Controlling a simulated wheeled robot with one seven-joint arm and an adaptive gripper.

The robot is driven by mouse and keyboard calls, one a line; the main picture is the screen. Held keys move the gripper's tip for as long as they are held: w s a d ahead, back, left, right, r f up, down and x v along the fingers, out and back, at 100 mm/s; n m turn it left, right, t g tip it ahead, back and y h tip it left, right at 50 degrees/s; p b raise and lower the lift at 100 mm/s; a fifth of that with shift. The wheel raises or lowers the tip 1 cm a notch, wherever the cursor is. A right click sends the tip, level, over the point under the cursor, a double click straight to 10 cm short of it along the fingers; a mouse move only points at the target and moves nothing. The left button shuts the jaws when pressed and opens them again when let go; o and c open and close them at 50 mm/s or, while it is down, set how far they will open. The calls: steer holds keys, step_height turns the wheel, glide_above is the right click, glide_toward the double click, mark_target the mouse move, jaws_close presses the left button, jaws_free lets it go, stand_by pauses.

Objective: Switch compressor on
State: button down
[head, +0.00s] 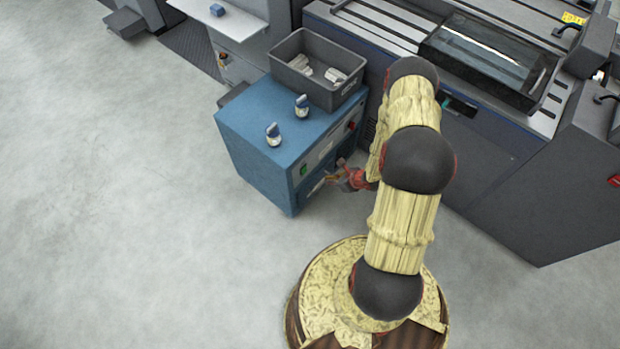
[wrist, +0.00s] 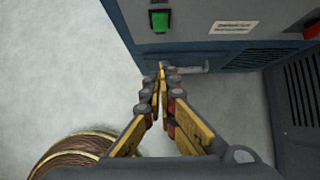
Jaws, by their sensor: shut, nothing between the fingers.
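The compressor appears to be the blue cabinet (head: 245,135) left of my arm. A green switch (head: 303,169) sits near the left corner of its front face, and a red control (head: 351,125) sits farther right. In the wrist view the green switch (wrist: 161,21) is at the top, with a white label (wrist: 234,27) to its right and the red control (wrist: 312,31) at the edge. My gripper (head: 326,179) is shut and empty in front of the lower front face. In the wrist view its fingertips (wrist: 162,72) appear below the green switch, apart from it, beside a grey handle (wrist: 192,70).
A large grey machine (head: 490,150) stands to the right. The floor (head: 120,220) at left is clear.

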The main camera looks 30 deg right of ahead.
mark_target(304, 170)
steer(key=shift+a, duration=0.1)
steer(key=w+r+b+x, duration=0.1)
steer(key=b+x, duration=0.3)
steer(key=x, duration=0.8)
steer(key=shift+w+a, duration=0.45)
steer(key=shift+w, duration=0.3)
steer(key=shift+w+a+f+b, duration=0.1)
steer(key=shift+w+b, duration=0.2)
steer(key=shift+b, duration=0.15)
